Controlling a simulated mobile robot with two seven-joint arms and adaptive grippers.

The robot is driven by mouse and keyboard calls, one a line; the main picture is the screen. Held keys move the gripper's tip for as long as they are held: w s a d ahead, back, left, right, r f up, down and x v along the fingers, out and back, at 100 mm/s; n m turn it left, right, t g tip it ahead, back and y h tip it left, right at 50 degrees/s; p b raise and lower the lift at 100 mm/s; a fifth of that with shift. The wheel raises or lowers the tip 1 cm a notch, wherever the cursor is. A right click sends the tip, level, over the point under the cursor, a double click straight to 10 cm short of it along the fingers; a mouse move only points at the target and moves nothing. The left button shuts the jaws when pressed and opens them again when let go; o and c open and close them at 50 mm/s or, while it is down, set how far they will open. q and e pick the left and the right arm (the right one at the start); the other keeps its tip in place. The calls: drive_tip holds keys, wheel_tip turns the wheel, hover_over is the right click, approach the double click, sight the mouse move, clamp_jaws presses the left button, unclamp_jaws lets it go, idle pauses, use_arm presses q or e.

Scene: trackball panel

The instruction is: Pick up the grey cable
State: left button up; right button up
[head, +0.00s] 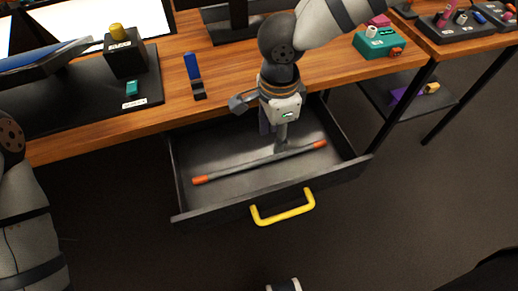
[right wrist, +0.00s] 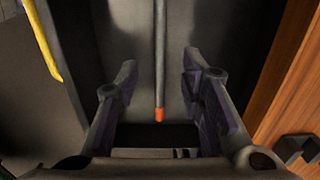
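The grey cable (head: 248,165) is a thin straight grey rod with orange ends. It lies at a slant in the open dark drawer (head: 200,150) below the desk top. My right gripper (head: 281,138) is over the drawer above the cable, its fingers pointing down. In the right wrist view the cable (right wrist: 160,60) runs between the two spread fingers of my right gripper (right wrist: 158,75), with one orange end near the palm side. The fingers are apart and do not touch it.
The drawer has a yellow handle (head: 284,209) at its front and raised walls. The wooden desk edge (head: 110,130) is close behind my right gripper. A blue upright part (head: 194,75) and a teal box (head: 378,44) stand on the desk.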

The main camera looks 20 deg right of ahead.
sight(270, 158)
drive_tip(key=f, duration=0.8)
drive_tip(key=shift+a+f+b, duration=0.15)
drive_tip(key=shift+a+b, duration=0.2)
drive_tip(key=shift+a, duration=0.05)
clamp_jaws()
